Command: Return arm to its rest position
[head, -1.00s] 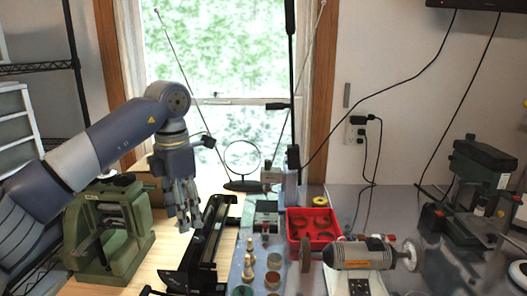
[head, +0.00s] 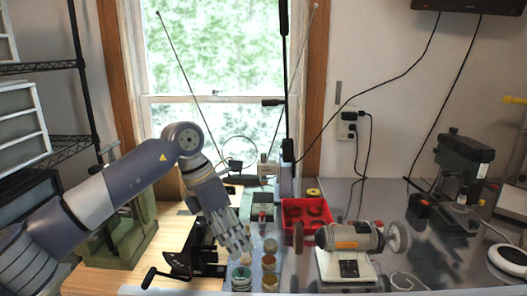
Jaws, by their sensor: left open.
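My left arm comes in from the left of the head view, bent at the elbow. Its gripper (head: 238,243) points down and to the right, with its fingers apart and nothing visible between them. The fingertips are in front of or just above the small round jars (head: 241,278) on the bench; I cannot tell whether they touch. The gripper hides part of the black vise-like tool (head: 190,262) and some of the small items behind it. My right gripper is not in view.
A green machine (head: 125,238) stands behind my left arm. A drill press (head: 465,165) is at the right. A metal shelf (head: 75,140) is at the left.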

